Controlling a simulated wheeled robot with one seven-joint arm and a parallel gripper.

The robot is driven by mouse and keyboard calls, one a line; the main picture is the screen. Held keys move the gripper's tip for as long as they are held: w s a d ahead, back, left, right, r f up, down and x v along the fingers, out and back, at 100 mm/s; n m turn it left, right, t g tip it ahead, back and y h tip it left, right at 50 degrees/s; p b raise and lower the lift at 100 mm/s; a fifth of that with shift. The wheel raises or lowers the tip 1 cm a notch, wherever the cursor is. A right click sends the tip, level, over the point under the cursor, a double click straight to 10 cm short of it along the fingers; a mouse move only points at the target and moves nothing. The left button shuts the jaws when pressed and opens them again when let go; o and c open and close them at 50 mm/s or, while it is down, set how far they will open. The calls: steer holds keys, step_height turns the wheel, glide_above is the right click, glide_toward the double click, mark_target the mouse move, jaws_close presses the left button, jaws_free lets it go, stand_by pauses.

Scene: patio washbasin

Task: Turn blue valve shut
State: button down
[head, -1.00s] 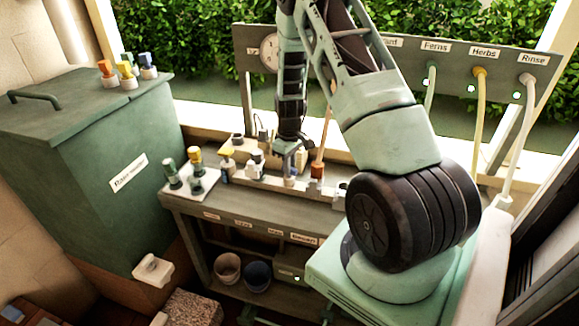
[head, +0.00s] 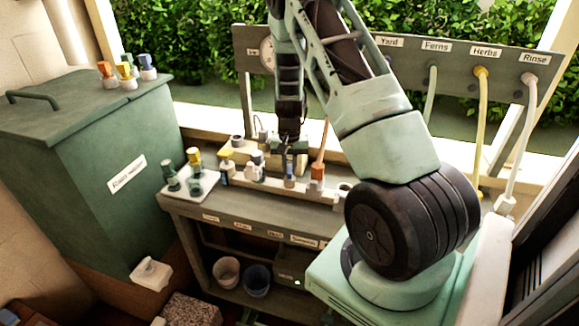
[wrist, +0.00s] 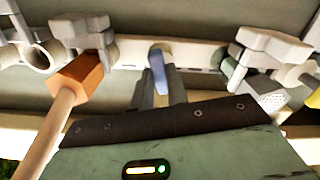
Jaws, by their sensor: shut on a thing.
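The blue valve (head: 290,177) stands in the row of fittings on the bench, a small blue handle on a pale base. It also shows in the wrist view (wrist: 158,74), at the top centre between my two fingers. My gripper (head: 289,165) reaches down to it from above. In the wrist view its dark fingers (wrist: 160,92) are shut on the blue handle. The fingers hide part of the handle's sides, and I cannot tell how far it is turned.
A white tray with green and yellow knobs (head: 190,182) sits at the bench's left end. A green bin (head: 100,150) stands further left.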

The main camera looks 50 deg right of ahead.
mark_target(290, 168)
steer(key=shift+m, duration=1.6)
steer(key=c, duration=1.4)
jaws_free()
steer(key=shift+r, duration=0.1)
step_height(290, 168, up, 17)
steer(key=shift+r+b, duration=0.15)
steer(key=shift+b, duration=0.8)
